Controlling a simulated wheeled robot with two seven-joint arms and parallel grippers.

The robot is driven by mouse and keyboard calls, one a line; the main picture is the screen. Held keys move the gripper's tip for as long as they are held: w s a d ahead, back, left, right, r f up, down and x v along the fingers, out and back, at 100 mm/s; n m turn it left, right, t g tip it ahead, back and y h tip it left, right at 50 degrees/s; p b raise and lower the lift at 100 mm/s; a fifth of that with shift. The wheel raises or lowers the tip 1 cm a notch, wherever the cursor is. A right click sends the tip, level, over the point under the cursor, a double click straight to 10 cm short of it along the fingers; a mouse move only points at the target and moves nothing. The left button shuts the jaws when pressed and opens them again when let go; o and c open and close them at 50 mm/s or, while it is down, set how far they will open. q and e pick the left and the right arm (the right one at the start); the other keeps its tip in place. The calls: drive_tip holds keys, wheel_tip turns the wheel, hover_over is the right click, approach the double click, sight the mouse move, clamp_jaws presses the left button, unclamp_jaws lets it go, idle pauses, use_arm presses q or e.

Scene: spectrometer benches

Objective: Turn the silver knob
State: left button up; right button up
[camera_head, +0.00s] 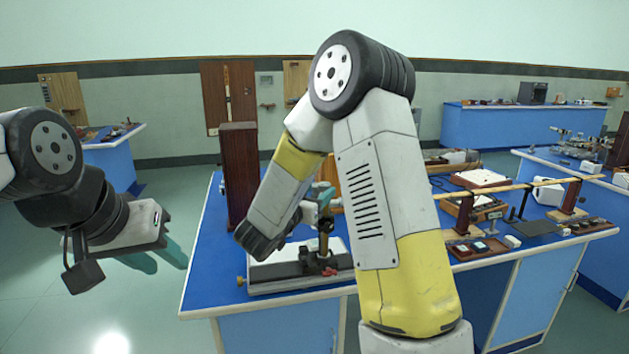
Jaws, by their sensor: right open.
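An instrument with a dark base (290,285) and a pale top plate stands at the front left of the blue bench. It carries an upright post with a brass-coloured part (325,226) and a small red part (330,271). A small brass-coloured knob (240,282) sticks out at its left end. I cannot make out a silver knob for certain. My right gripper (322,196) is open, its teal fingers at the top of the post, partly hidden by my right arm; contact is unclear. My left gripper (166,256) hangs over the floor left of the bench, apart from everything.
A tall dark wooden block (240,175) stands behind the instrument. A long yellowish rod (510,187) on supports and a tray of small parts (480,248) lie to the right. My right arm hides the bench's middle. Floor is clear at left.

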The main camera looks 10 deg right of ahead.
sight(328, 183)
drive_tip(key=x, duration=0.7)
drive_tip(key=shift+w+d, duration=0.25)
drive_tip(key=shift+c, duration=0.2)
clamp_jaws()
